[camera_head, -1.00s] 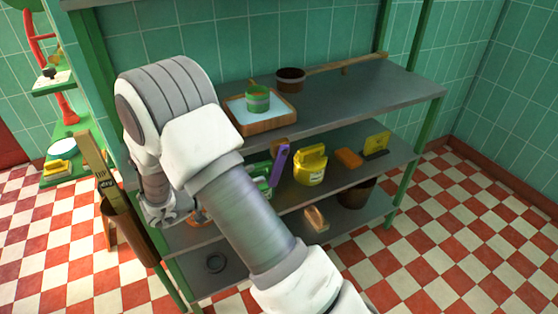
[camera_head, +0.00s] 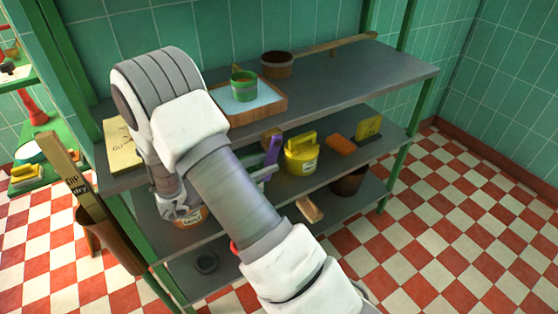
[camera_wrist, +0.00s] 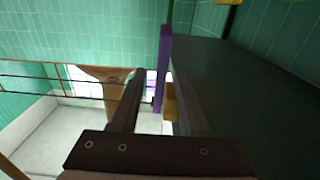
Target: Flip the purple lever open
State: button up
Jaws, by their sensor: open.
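My forearm hides most of the green device. In the wrist view the lever (camera_wrist: 163,60) is a long purple bar in line with the gap between my fingers. My gripper (camera_wrist: 159,80) is open, with one dark finger on each side of the lever's line. I cannot tell whether either finger touches it. In the head view my fingers are hidden behind my own arm.
The middle shelf also holds a yellow container (camera_head: 301,156), an orange block (camera_head: 340,146) and a yellow-and-black item (camera_head: 368,128). The upper shelf (camera_head: 370,78) is close above, with a wooden tray (camera_head: 281,106) and a brown pot (camera_head: 277,66). A green post (camera_head: 396,160) stands right.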

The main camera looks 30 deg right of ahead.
aim_at(275, 160)
jog(key=shift+w+d+b, duration=0.1)
jog(key=shift+d+b, duration=0.3)
jog(key=shift+d, duration=1.95)
grip_shut()
